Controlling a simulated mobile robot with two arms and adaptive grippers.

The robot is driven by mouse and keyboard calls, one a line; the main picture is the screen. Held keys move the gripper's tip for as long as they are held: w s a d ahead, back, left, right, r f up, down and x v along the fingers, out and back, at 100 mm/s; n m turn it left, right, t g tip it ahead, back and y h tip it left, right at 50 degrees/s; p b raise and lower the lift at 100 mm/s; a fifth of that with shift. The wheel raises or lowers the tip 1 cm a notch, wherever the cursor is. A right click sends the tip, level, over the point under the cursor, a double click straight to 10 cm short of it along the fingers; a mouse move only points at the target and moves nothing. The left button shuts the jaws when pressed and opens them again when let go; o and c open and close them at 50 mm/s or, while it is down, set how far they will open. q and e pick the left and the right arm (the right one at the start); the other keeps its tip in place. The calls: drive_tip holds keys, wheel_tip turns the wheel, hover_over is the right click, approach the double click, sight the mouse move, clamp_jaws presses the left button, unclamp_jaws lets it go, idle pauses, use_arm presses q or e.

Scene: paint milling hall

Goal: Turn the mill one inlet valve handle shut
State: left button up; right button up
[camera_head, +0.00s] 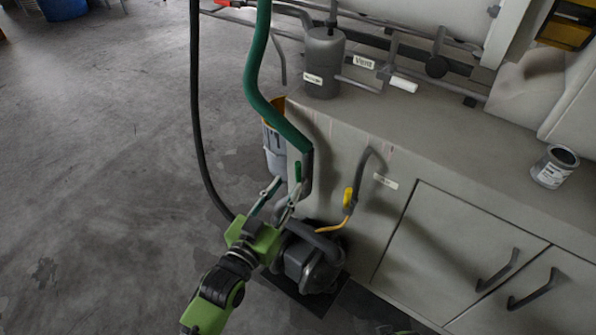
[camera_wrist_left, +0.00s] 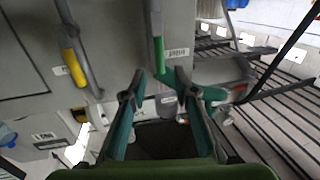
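A green handle (camera_head: 298,172) hangs on a grey pipe at the near end of the cabinet; in the left wrist view the green handle (camera_wrist_left: 159,52) points down. A yellow handle (camera_head: 348,197) on another grey pipe is to its right; the yellow handle (camera_wrist_left: 73,64) is at left in the wrist view. The labels are too small to read, so I cannot tell which handle is mill one's inlet. My left gripper (camera_head: 283,190) is open, its fingers apart. In the wrist view its fingertips (camera_wrist_left: 160,75) lie either side of the green handle's lower end; contact is unclear. My right gripper is out of view.
A dark pump or motor (camera_head: 312,262) sits on the floor below the pipes. A green hose (camera_head: 256,80) and a black hose (camera_head: 198,130) hang close to my left arm. A grey bucket (camera_head: 274,148) stands behind. An open can (camera_head: 555,167) stands on the cabinet ledge. Floor at left is clear.

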sight(297, 172)
use_arm(q)
drive_tip(key=b+x, duration=0.1)
drive_tip(key=x, duration=0.5)
drive_tip(key=shift+w+f, duration=0.1)
drive_tip(key=shift+w, duration=0.1)
drive_tip(key=shift+w+d, duration=0.35)
drive_tip(key=shift+w, duration=0.25)
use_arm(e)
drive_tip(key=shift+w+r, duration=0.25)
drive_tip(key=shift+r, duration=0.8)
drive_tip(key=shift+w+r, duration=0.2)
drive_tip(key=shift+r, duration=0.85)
use_arm(q)
clamp_jaws()
